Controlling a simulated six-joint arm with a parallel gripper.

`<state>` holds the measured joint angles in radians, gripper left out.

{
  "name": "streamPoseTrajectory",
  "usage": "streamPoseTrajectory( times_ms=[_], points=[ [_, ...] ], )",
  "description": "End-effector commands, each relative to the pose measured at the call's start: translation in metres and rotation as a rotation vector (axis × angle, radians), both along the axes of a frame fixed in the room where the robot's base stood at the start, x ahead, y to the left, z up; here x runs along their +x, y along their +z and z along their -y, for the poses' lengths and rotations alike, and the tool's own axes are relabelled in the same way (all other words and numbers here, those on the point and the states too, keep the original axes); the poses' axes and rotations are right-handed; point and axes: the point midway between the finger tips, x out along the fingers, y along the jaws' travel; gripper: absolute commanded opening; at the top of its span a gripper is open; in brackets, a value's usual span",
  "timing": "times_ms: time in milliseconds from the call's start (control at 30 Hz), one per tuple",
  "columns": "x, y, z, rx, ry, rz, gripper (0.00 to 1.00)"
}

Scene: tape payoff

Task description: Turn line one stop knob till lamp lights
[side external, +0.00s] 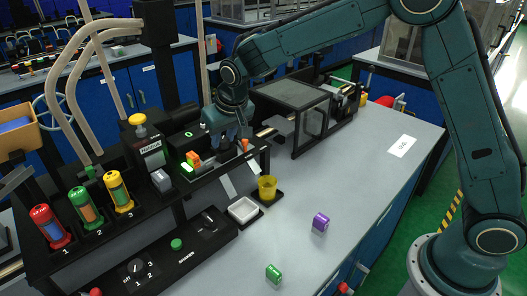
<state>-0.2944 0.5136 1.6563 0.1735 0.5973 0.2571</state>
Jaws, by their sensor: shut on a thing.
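My gripper (238,143) reaches down to the black machine rail behind the white tray. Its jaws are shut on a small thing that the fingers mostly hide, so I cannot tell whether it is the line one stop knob. A small orange-red part (246,146) shows just right of the fingers. A green ring light (188,134) also glows on the black housing behind. I cannot read which line either light belongs to.
A white tray (243,210) and a yellow cup (267,188) stand in front of the rail. Purple (320,222) and green (273,273) blocks lie on the grey bench (365,190). Numbered red, green and yellow canisters (120,194) stand left. A dial panel (140,268) is in front.

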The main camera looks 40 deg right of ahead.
Motion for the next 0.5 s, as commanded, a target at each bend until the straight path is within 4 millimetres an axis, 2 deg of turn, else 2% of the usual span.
streamPoseTrajectory(
  times_ms=[333, 367, 433, 500],
  points=[
    [0.0, 0.0004, 0.0, -0.001, -0.001, 0.0, 0.06],
    [0.0, 0.0004, 0.0, -0.001, -0.001, 0.0, 0.34],
    [0.0, 0.0004, 0.0, 0.0, -0.001, 0.0, 0.48],
    [0.0001, 0.0004, 0.0, 0.0, -0.001, 0.0, 0.5]
  ],
)
